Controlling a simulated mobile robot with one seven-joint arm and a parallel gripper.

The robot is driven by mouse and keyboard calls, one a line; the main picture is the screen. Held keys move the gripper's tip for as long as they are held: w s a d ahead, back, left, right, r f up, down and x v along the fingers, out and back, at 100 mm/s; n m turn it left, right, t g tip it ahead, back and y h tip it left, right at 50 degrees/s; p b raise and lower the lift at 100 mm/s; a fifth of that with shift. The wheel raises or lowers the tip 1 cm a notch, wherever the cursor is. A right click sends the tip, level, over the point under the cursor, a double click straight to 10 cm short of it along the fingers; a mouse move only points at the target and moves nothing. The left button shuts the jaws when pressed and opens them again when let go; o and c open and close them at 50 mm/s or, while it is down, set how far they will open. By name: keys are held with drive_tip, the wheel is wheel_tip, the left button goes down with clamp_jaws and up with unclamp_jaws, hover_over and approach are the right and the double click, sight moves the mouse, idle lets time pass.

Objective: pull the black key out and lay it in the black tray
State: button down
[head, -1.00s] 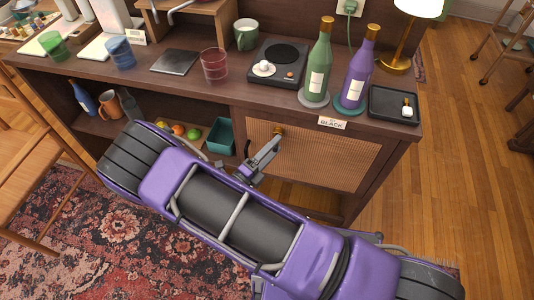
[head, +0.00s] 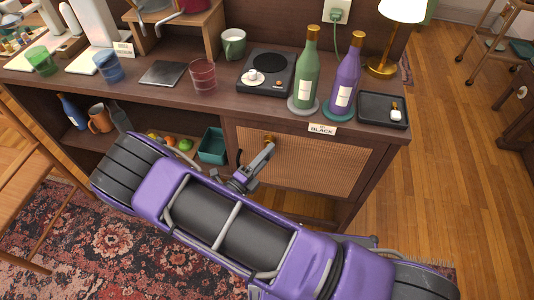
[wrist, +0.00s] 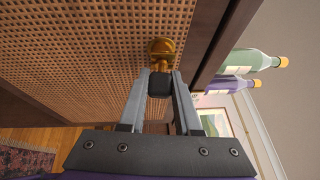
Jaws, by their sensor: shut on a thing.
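The black key (wrist: 160,86) shows its dark, blocky head between the fingertips of my gripper (wrist: 160,78) in the wrist view. My gripper (head: 265,152) is shut on it, in front of the woven cabinet door. A round brass fitting (wrist: 161,47) on the door stands directly beyond the key head. A short brass piece joins the two in the picture; I cannot tell how deep the key sits. The black tray (head: 370,115) lies on the cabinet top at the right end. A small white and brass thing (head: 395,115) lies in it.
A green bottle (head: 306,75) and a purple bottle (head: 345,80) stand left of the tray. A lamp (head: 383,66) stands behind it. A "BLACK" label (head: 322,129) is on the front edge. A record player (head: 265,75) and glasses stand further left.

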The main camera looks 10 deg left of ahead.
drive_tip(key=shift+s, duration=0.3)
drive_tip(key=shift+s+a, duration=0.1)
drive_tip(key=shift+s, duration=0.25)
drive_tip(key=shift+s+p, duration=0.35)
drive_tip(key=shift+s, duration=0.7)
drive_tip(key=shift+s+a, duration=0.2)
drive_tip(key=shift+s, duration=1.75)
